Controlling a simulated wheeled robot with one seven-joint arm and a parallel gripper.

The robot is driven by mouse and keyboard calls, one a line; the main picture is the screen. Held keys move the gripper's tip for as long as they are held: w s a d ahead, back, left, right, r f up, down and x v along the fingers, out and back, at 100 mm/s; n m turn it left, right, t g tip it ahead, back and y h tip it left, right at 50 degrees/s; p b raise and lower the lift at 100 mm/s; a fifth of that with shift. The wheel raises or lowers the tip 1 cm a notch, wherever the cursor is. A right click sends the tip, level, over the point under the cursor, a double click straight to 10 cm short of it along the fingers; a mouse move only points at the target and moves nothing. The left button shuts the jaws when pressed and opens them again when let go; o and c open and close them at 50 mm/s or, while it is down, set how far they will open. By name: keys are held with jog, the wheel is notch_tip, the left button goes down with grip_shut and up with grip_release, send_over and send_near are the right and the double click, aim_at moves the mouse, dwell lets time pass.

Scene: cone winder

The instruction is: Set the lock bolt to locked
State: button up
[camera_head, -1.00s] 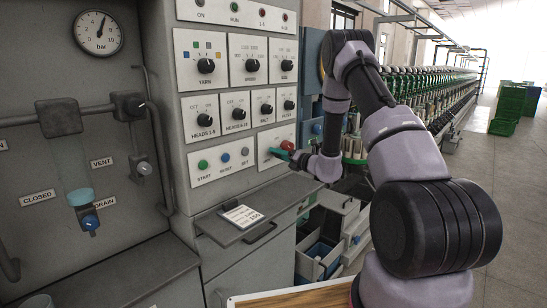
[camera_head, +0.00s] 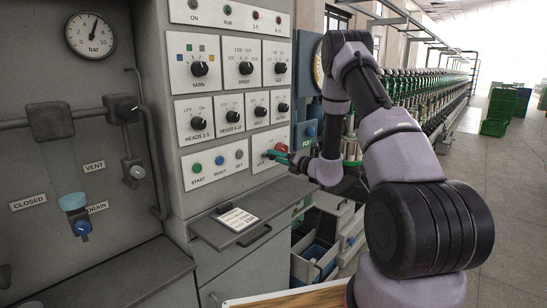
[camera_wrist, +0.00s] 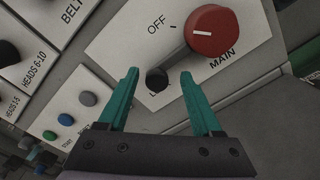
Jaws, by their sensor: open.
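In the wrist view, the lock bolt is a small dark round knob (camera_wrist: 157,80) on a pale plate, beside a partly hidden label that begins with L. My gripper (camera_wrist: 158,75) is open, with its two teal fingers on either side of the bolt. I cannot tell whether they touch it. A large red MAIN switch (camera_wrist: 214,32) with a white pointer mark sits just above and right of the bolt, near the word OFF. In the head view, my gripper (camera_head: 277,157) is at this plate, below the red switch (camera_head: 281,148); the bolt is not discernible there.
Green, blue and grey buttons (camera_head: 219,160) lie left of the gripper, with rows of black selector knobs (camera_head: 199,69) above. A shelf with a paper card (camera_head: 237,219) juts out below. Open drawers (camera_head: 316,253) stand at lower right.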

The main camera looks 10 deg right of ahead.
jog(key=v, duration=0.8)
jog(key=shift+s, duration=0.2)
jog(key=shift+d, duration=0.15)
jog(key=s+a+r+n+g+y, duration=0.4)
jog(key=s+a+r+n+g, duration=0.5)
jog(key=s+a+r+n, duration=0.45)
jog(key=s+r+n+g+h, duration=0.4)
jog(key=s+r+n, duration=0.3)
jog(key=s+n, duration=0.35)
jog(key=s+d+r+n+t+h, duration=0.5)
jog(key=s+d+n+h, duration=0.3)
jog(key=s+d+n, duration=0.1)
jog(key=shift+s+d+r+n+t+h, duration=0.2)
jog(key=shift+s+r+n+t+h, duration=0.15)
jog(key=shift+s, duration=0.4)
